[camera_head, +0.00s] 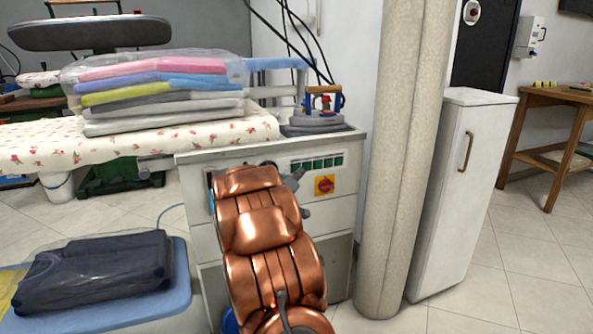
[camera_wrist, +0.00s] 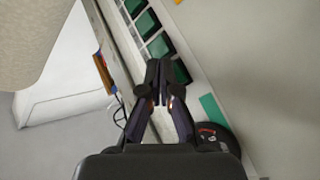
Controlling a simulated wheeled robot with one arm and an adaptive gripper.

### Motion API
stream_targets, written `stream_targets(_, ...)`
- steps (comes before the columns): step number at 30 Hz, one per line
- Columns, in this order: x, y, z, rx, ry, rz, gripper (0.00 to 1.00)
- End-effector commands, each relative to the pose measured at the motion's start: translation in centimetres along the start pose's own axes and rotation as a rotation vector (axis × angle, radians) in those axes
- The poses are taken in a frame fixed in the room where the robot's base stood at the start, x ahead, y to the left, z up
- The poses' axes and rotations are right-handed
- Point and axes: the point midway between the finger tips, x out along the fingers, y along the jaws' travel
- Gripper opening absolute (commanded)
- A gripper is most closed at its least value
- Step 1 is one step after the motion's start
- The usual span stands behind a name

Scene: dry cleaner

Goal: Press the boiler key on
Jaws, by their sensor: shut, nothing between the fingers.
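The row of dark green keys (camera_head: 318,163) is on the white front panel of the ironing unit (camera_head: 348,155). In the wrist view the keys (camera_wrist: 147,24) run diagonally from the top to the middle. I cannot read any label, so I cannot tell which is the boiler key. My gripper (camera_wrist: 159,68) is shut and empty. Its tips overlap the lower end of the row, in front of the last visible key (camera_wrist: 181,71); I cannot tell whether they touch. In the head view my copper arm hides the panel's left part and most of the gripper.
A red rotary switch (camera_head: 324,185) on a yellow plate sits below the keys. A black round dial (camera_wrist: 214,138) is beside the gripper in the wrist view. An iron (camera_head: 322,104) stands on top of the unit. A column (camera_head: 402,150) is close on the right.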

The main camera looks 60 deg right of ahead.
Motion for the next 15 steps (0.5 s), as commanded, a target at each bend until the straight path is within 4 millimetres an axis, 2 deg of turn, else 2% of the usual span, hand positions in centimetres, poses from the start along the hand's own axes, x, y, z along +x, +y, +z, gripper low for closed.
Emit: stream_targets(15, 0.36, -0.03, -0.43, 0.0, 0.001, 0.001, 0.0)
